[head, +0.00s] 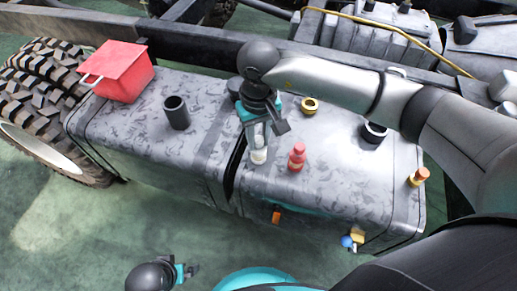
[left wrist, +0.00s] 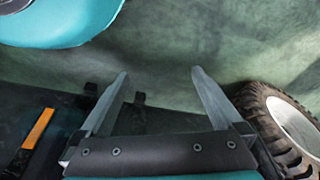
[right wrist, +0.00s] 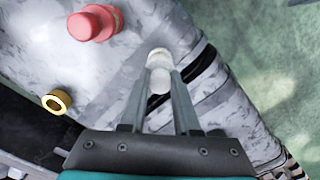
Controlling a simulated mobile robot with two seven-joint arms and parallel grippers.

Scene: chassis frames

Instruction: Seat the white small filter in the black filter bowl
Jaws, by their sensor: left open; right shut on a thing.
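The white small filter (head: 258,155) is a pale upright cylinder between the fingers of my right gripper (head: 262,138), over the front middle of the grey tank top. In the right wrist view my right gripper (right wrist: 160,82) is shut on the filter (right wrist: 158,60); I cannot tell whether its lower end touches the tank. A tall black open cup (head: 176,113), which looks like the filter bowl, stands upright to the left, apart from the filter. My left gripper (head: 190,272) is low in front of the tank. It is open and empty in the left wrist view (left wrist: 158,85).
A red fitting (head: 297,158), a yellow ring (head: 309,105) and another black cup (head: 374,133) stand to the right. A red box (head: 117,70) is at the left end, beside the tire (head: 40,80). A dark strap crosses the tank near the filter.

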